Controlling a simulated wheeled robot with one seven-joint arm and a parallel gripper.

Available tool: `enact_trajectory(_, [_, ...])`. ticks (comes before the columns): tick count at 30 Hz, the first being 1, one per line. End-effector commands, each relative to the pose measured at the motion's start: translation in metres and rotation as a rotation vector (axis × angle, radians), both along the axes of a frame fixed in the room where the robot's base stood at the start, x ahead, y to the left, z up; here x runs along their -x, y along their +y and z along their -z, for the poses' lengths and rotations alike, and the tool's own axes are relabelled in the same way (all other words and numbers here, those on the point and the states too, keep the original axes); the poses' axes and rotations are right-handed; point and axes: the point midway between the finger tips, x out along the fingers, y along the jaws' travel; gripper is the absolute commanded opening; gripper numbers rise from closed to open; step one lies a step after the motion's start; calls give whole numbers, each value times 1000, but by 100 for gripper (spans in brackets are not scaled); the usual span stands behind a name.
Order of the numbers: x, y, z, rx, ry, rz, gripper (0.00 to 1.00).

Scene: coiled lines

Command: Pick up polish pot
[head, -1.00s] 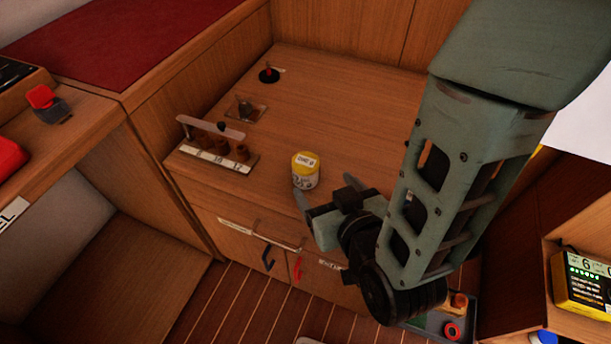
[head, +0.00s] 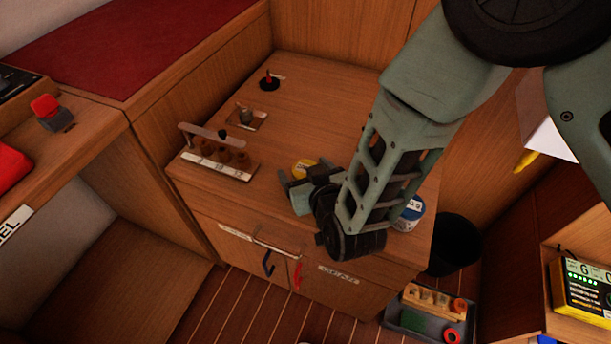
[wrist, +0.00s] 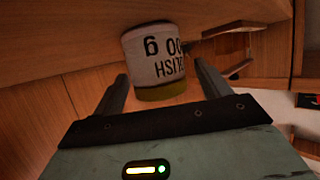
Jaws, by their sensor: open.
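The polish pot (head: 304,168) is a small white pot with a yellow lid, standing on the wooden counter (head: 330,110) near its front edge. In the head view my gripper hides most of it, leaving part of the yellow lid showing. In the wrist view the pot (wrist: 153,60) appears upside down, with dark lettering on its white label and a yellow band at its lower edge. My gripper (head: 296,180) is open in front of the pot. In the wrist view its two fingers (wrist: 158,85) point toward the pot, one to each side, with no clear contact.
A rack with brown pieces (head: 215,160) stands left of the pot. A small metal fitting (head: 245,115) and a red-topped knob (head: 268,80) are farther back. A white and blue tin (head: 409,213) stands right, partly behind my arm. A dark bin (head: 455,243) is beyond the counter's right edge.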

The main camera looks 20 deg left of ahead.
Motion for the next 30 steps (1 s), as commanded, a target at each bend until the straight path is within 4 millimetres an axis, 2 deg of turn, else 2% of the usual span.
enact_trajectory(3, [0,0,0,0,0,0,76])
enact_trajectory(4, [0,0,0,0,0,0,73])
enact_trajectory(9, [0,0,0,0,0,0,26])
enact_trajectory(10, [0,0,0,0,0,0,22])
enact_trajectory(18, [0,0,-2,-2,-1,0,22])
enact_trajectory(22, [0,1,-9,-3,-2,0,22])
enact_trajectory(26, [0,1,-27,-6,-4,0,22])
enact_trajectory(30, [0,1,-54,-6,-4,1,22])
